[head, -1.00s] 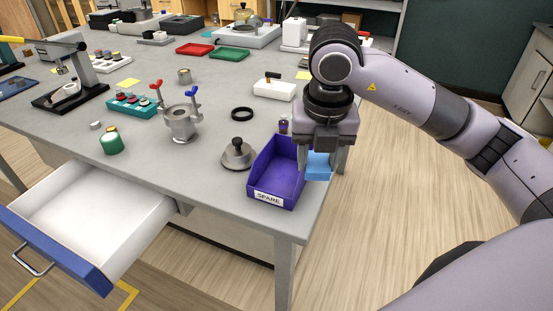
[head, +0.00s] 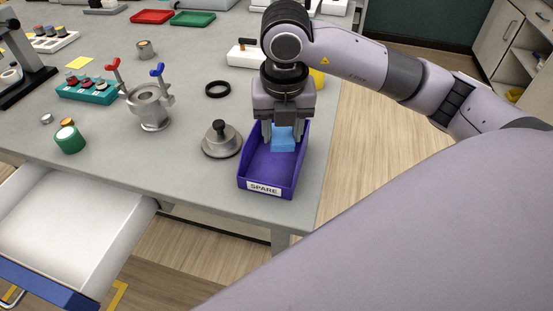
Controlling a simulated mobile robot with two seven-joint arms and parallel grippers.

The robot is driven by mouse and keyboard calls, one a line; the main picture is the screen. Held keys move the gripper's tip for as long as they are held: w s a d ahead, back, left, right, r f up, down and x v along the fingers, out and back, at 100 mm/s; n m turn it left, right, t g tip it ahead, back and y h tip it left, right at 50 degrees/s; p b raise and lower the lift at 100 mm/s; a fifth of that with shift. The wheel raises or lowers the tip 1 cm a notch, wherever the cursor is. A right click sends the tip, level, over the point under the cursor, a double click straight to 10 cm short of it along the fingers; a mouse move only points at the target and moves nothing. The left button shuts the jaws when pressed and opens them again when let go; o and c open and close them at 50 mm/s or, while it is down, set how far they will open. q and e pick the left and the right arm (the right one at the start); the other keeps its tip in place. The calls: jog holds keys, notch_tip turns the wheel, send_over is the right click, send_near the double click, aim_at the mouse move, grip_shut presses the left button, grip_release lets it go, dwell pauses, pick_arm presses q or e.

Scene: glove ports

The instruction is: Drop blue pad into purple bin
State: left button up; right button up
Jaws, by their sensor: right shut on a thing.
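The purple bin (head: 268,172), labelled SPARE, stands open at the right front corner of the grey table. The blue pad (head: 284,141) is between the fingers of my right gripper (head: 283,134), over the back part of the bin. My right gripper is shut on the pad and points down. I cannot tell whether the pad touches the bin's floor; the gripper hides its upper part. My left gripper is not in view.
A grey knobbed weight (head: 221,140) stands close left of the bin. A black ring (head: 218,89), a metal clamp pot (head: 151,108) and a green jar (head: 69,139) are further left. An open white drawer (head: 75,220) juts out at the front left.

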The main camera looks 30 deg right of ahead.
jog(key=shift+f, duration=0.6)
jog(key=o, duration=1.1)
jog(key=r, duration=0.5)
jog(key=shift+s+a+r, duration=0.15)
jog(key=shift+s+a, duration=0.05)
jog(key=shift+s, duration=0.1)
jog(key=shift+s+a+r, duration=0.1)
jog(key=shift+s+r, duration=0.05)
jog(key=shift+r, duration=0.75)
